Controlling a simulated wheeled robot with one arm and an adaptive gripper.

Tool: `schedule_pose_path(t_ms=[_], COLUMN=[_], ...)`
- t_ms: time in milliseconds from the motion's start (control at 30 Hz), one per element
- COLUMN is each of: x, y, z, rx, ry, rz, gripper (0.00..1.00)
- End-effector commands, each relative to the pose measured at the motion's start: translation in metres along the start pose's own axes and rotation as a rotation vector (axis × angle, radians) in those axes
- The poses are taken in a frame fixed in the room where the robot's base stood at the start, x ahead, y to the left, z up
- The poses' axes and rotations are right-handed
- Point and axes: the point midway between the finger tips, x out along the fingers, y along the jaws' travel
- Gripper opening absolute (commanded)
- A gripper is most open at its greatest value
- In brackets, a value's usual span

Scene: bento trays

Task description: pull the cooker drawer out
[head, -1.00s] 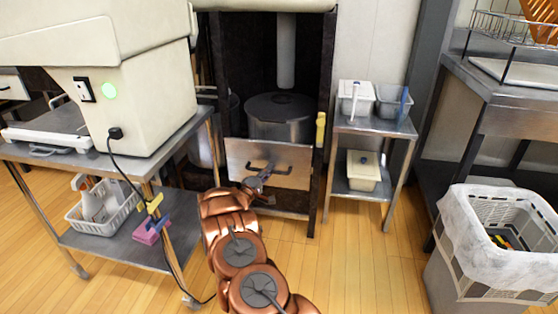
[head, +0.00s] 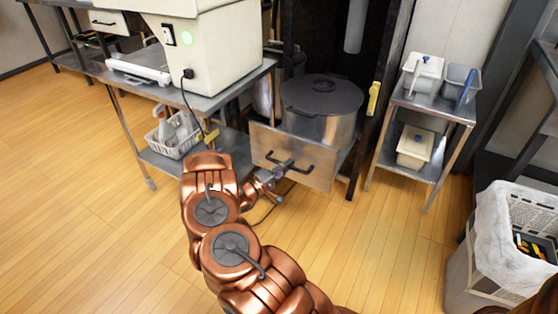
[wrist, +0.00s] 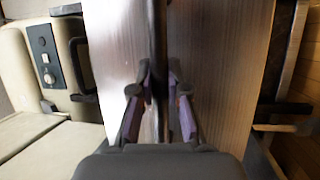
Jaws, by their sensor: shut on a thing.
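The cooker drawer (head: 317,174) has a plain metal front with a dark bar handle (head: 299,168). It stands partly out of the dark cooker cabinet (head: 378,75). A big lidded metal pot (head: 322,96) stands behind the drawer front, its lower part hidden. My gripper (head: 281,168) is at the handle. In the wrist view my gripper (wrist: 160,88) has its purple-padded fingers on both sides of the dark handle bar (wrist: 159,35), shut on it, close to the drawer front (wrist: 222,60).
A metal table (head: 225,92) with a large cream machine (head: 225,50) stands left of the drawer. A small metal shelf cart (head: 440,108) with tubs stands to the right. A lined bin (head: 490,235) is at the far right. The wooden floor in front is open.

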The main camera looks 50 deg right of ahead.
Motion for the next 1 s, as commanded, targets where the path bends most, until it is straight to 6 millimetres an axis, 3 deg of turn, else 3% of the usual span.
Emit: schedule_pose_path(t_ms=[433, 467, 700, 1000], x=[0.0, -0.0001, 0.0003, -0.0008], y=[0.0009, 0.0008, 0.0006, 0.0005], z=[0.0024, 0.0024, 0.0036, 0.0039], rx=[0.001, 0.001, 0.0, -0.001], ry=[-0.002, -0.002, -0.005, -0.006], rz=[0.002, 0.002, 0.002, 0.002], gripper=[0.0, 0.17, 0.41, 0.41])
